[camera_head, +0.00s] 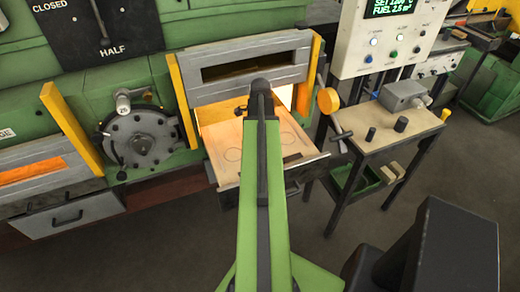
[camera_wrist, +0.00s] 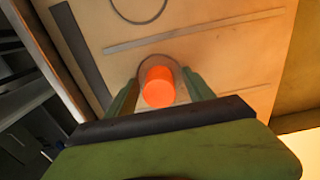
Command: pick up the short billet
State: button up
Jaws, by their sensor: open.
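A glowing orange billet (camera_wrist: 158,88) shows end-on in the wrist view, standing within a marked circle on the pale shelf (camera_wrist: 215,60). My gripper (camera_wrist: 161,80) is open, with one green finger on each side of the billet. I cannot tell whether either finger touches it. In the head view the same shelf (camera_head: 220,168) juts out below the furnace mouth, with circle outlines on it. My arm covers the middle of the shelf there and hides the billet and most of my gripper.
The furnace door (camera_head: 250,68) is above the shelf, with yellow posts on both sides. A side table (camera_head: 385,150) at the right carries two dark cylinders (camera_head: 401,124) and a grey box (camera_head: 404,95). A round dial (camera_head: 142,138) is on the left. Dark floor lies in front.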

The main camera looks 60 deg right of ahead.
grip_shut()
dwell(0.4)
dwell(1.0)
